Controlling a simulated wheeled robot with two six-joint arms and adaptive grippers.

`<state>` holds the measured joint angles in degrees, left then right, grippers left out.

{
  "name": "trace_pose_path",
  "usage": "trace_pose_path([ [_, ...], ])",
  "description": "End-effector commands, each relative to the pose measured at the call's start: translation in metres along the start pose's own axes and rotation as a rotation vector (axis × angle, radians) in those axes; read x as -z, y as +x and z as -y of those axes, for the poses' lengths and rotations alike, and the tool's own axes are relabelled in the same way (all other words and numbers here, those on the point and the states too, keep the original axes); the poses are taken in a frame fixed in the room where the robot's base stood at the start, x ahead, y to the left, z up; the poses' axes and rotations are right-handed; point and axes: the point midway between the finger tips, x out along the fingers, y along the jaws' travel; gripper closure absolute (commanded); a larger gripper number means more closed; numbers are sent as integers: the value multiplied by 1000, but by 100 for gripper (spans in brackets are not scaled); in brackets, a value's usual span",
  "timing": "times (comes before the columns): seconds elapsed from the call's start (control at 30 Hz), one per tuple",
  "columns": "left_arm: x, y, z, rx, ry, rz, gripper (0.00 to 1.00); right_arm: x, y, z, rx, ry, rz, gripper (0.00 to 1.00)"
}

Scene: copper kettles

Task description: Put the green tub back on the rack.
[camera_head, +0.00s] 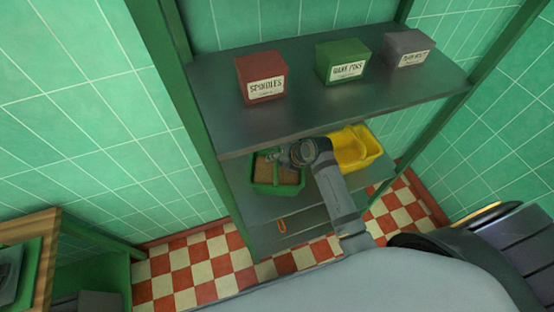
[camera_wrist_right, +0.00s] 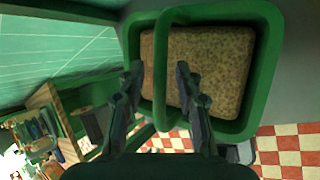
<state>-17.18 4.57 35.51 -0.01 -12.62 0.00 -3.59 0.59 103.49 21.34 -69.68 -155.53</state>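The green tub (camera_head: 275,190) is at the left end of the rack's shelf below the top one, and appears to rest there. It holds a brown, grainy block or fill and has a green handle across its top. In the right wrist view the tub (camera_wrist_right: 262,75) fills the upper middle. My right gripper (camera_wrist_right: 159,72) has its fingers apart, one on each side of the handle, with gaps visible. In the head view my right gripper (camera_head: 274,157) is at the tub's top. My left gripper is not in view.
The rack's upper shelf (camera_head: 300,112) overhangs the tub and carries a red box (camera_head: 262,76), a green box (camera_head: 342,62) and a grey box (camera_head: 407,47). A yellow tub (camera_head: 357,150) stands right of my right gripper. A wooden-topped bench (camera_head: 30,228) is at left.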

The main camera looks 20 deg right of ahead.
Motion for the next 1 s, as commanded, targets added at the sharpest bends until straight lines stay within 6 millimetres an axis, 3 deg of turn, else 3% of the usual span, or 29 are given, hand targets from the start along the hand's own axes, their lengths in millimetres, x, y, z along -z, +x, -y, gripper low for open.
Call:
trace_pose_path([
  [0.5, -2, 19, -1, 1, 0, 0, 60, 0, -72, 1, 1, -2, 1, 66],
  [1.0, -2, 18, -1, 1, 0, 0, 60, 0, -76, -1, -1, 0, 0, 66],
])
